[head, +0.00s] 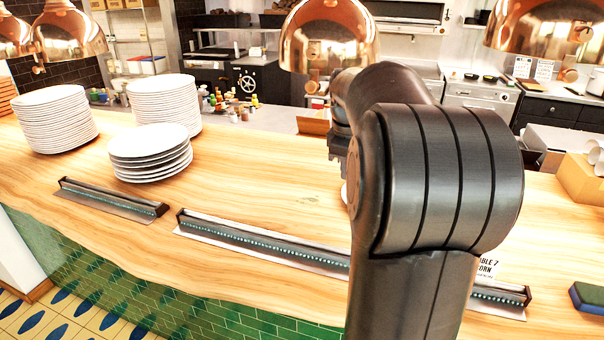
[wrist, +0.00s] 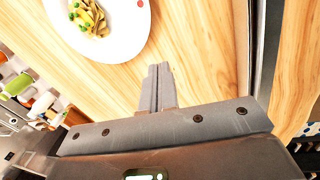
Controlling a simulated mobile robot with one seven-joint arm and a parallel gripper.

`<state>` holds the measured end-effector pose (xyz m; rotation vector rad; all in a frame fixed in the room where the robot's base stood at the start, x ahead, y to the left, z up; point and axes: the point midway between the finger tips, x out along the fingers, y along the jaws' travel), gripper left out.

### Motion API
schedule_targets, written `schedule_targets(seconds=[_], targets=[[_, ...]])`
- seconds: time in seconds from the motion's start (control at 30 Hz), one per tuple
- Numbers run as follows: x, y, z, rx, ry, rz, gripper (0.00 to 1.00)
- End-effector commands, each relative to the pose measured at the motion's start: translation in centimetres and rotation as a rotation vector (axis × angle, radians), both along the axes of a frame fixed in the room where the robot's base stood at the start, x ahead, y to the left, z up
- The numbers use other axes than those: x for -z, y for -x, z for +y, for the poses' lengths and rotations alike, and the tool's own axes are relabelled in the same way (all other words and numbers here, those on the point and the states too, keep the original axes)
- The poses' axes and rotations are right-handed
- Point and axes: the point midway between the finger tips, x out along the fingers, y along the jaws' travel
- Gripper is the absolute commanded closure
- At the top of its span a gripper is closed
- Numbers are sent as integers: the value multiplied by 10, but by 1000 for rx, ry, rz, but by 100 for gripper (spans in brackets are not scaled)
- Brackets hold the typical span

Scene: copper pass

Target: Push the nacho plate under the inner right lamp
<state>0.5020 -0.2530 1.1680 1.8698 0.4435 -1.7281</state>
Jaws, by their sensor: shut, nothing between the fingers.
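A white plate (wrist: 128,40) lies on the wooden counter in the upper part of the wrist view, cut off by the top edge. Its food looks like pale folded pasta with green bits, and I cannot tell that it is nachos. My gripper (wrist: 160,70) is shut and empty, its fingertips close to the plate's near rim; contact is unclear. In the head view my arm hides the fingertips and most of the counter behind it. A copper lamp (head: 322,40), third from the left, hangs behind my arm and looks like the inner right one.
Plate stacks (head: 50,122) stand at the left of the counter (head: 255,180), including a lower stack (head: 150,155). Dark ticket rails (head: 260,245) run along the front edge. More copper lamps hang left (head: 68,32) and right (head: 540,30). A cardboard box (head: 583,178) stands far right.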

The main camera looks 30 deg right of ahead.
Motion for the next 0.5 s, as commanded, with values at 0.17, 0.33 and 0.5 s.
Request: schedule_targets(seconds=[0.17,0.33,0.5], targets=[[25,-14,-81,-99,-27,69,100],[52,-13,-153,-198,-64,112,100],[74,-4,-201,-268,-93,131,100]])
